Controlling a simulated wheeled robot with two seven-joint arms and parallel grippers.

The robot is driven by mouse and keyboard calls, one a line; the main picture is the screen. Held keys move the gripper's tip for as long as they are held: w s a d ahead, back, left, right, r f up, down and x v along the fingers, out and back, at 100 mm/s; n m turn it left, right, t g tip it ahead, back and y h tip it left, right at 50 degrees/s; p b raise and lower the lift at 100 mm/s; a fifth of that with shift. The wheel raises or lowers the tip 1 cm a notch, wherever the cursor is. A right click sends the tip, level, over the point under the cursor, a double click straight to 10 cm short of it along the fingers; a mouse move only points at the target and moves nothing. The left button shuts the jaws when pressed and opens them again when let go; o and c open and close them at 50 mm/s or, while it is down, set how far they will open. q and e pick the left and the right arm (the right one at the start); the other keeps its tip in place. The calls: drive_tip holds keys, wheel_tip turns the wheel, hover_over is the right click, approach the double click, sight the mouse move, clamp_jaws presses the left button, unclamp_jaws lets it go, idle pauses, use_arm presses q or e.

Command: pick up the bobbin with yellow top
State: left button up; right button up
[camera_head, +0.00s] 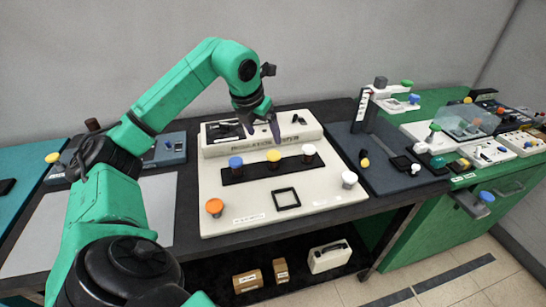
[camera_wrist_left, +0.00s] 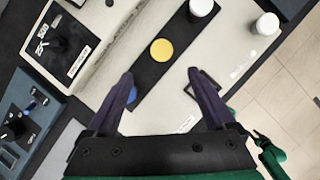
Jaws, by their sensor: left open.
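The bobbin with yellow top (camera_head: 273,156) stands on a black strip (camera_head: 246,172) on the white board, between a blue-topped bobbin (camera_head: 235,163) and a white-topped one (camera_head: 308,151). In the left wrist view the yellow top (camera_wrist_left: 161,51) lies beyond the fingertips, roughly centred between them. My left gripper (camera_head: 262,137) is open and empty above and behind the row, its fingers pointing down. In the wrist view its two dark fingers (camera_wrist_left: 161,76) are spread wide. The yellow bobbin's lower part is hidden from above in that view. My right gripper does not show.
An orange-topped bobbin (camera_head: 214,206) and another white-topped one (camera_head: 349,178) stand on the board, with a black square frame (camera_head: 286,198) between. A raised panel (camera_head: 300,130) runs along the board's back. A dark tray with a stand (camera_head: 379,88) is to the right.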

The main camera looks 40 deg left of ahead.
sight(273, 155)
use_arm(q)
drive_tip(key=p+x, duration=0.2)
drive_tip(key=x, duration=1.1)
drive_tip(key=shift+d+p, duration=0.15)
drive_tip(key=shift+p, duration=0.15)
drive_tip(key=shift+w+f, duration=0.1)
drive_tip(key=c, duration=0.3)
clamp_jaws()
